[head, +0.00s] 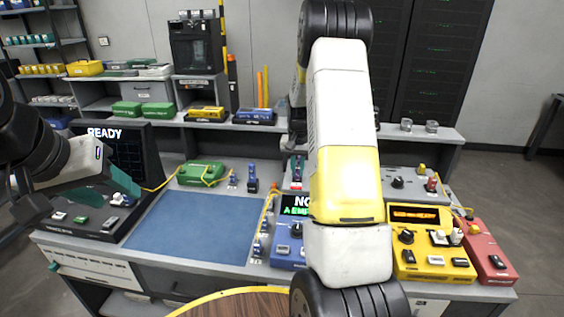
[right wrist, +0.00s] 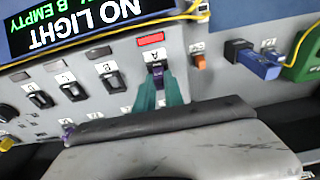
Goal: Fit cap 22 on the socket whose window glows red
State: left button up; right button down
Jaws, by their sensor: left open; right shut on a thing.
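In the right wrist view my right gripper (right wrist: 163,88) has its teal fingers shut on a small dark purple cap (right wrist: 156,70), at the socket marked A. I cannot tell whether the cap is seated, and its number is not readable. A red window (right wrist: 150,39) glows right by this socket. In the head view my forearm hides most of that spot. My left gripper (head: 112,188) is open and empty, above the left bench near the READY screen.
Dark switch-like parts (right wrist: 109,77) stand in a row beside socket A. A display (right wrist: 80,22) reads NO LIGHT, upside down. A blue plug (right wrist: 258,62) and yellow cable lie close by. The blue mat (head: 190,228) is clear. A yellow device (head: 430,243) stands at right.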

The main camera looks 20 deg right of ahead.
jog(key=shift+f, duration=0.1)
jog(key=c, duration=1.3)
grip_release()
jog(key=shift+c, duration=0.2)
notch_tip(320, 180, up, 8)
jog(key=s, duration=0.1)
jog(key=shift+a+f, duration=0.15)
jog(key=shift+a, duration=0.1)
